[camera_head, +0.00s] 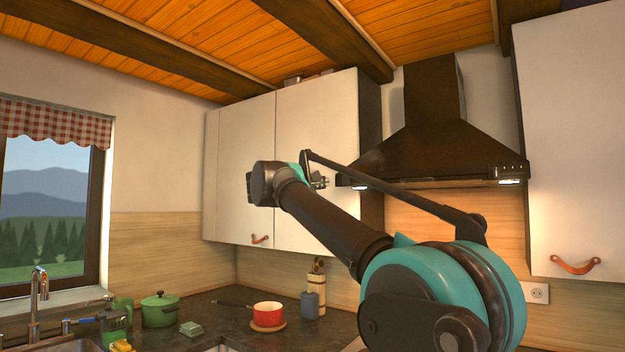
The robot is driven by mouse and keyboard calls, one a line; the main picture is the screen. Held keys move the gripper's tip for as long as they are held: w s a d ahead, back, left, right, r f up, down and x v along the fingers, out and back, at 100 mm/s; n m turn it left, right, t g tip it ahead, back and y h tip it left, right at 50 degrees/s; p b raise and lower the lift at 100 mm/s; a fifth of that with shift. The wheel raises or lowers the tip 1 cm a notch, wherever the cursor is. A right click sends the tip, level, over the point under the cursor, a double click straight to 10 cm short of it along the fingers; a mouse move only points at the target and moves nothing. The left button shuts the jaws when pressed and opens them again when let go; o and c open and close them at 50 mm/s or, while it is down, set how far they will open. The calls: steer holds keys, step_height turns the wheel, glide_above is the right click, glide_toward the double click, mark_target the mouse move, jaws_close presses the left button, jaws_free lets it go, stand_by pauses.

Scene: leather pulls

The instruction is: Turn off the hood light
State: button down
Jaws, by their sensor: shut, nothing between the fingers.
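The dark range hood (432,152) hangs on the back wall between white cabinets. Its lights are on: a bright lamp (509,182) glows under the right end, and another glow shows under the left end. The wall below is lit warm orange. A small control panel (507,170) sits at the right end of the hood's front edge; its single buttons are too small to tell apart. My gripper (322,182) is shut and empty, small in view, left of the hood's left end. My arm hides part of the hood's lower area.
White wall cabinets with leather pulls flank the hood, on the left (316,165) and right (572,140). The counter below holds a red pot (267,314), a green pot (159,311) and a blue mug (309,305). A window is at left.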

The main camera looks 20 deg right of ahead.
steer(key=shift+a+r+t, duration=0.3)
steer(key=shift+a+r, duration=0.1)
steer(key=shift+a, duration=0.2)
steer(key=x, duration=1.4)
steer(key=shift+d+f, duration=0.15)
steer(key=shift+f, duration=0.05)
steer(key=shift+w, duration=0.1)
steer(key=shift+w+d+r, duration=0.15)
steer(key=shift+d+r, duration=0.05)
steer(key=shift+a, duration=0.1)
